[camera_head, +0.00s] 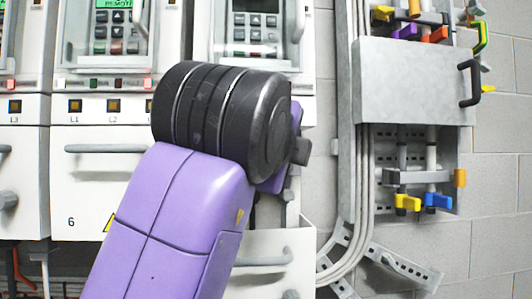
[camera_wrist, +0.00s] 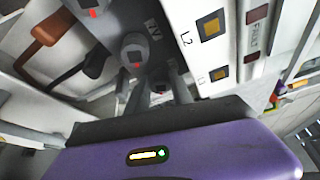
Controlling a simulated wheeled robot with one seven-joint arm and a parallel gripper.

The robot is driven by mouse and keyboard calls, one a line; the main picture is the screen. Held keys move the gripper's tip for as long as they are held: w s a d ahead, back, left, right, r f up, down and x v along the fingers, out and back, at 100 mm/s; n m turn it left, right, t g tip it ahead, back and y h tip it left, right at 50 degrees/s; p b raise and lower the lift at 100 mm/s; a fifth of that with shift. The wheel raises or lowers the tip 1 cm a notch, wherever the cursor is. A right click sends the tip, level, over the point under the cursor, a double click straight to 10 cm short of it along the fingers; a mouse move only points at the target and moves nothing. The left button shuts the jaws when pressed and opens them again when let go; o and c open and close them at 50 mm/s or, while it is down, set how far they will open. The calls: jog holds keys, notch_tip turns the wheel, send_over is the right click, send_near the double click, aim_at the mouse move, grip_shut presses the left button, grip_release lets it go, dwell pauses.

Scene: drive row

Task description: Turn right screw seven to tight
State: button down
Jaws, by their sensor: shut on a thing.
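In the wrist view, the purple body of my gripper fills the bottom and its grey fingers (camera_wrist: 160,92) reach up into the drive's open lower compartment. The contact is partly hidden and the screw's tightness cannot be told. A second grey screw head (camera_wrist: 90,10) with a red mark is at the upper left, apart from the fingers. In the head view, my arm hides the gripper and the screws.
A brown handle-like part (camera_wrist: 45,35) and a black one (camera_wrist: 85,72) lie left of the fingers in the wrist view. The drive's white front panel (camera_wrist: 210,50) is close on the right. A drive marked 6 (camera_head: 75,190) and a grey cable box (camera_head: 412,85) flank my arm.

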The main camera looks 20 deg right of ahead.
jog(key=shift+f, duration=0.1)
jog(key=c, duration=1.1)
grip_release()
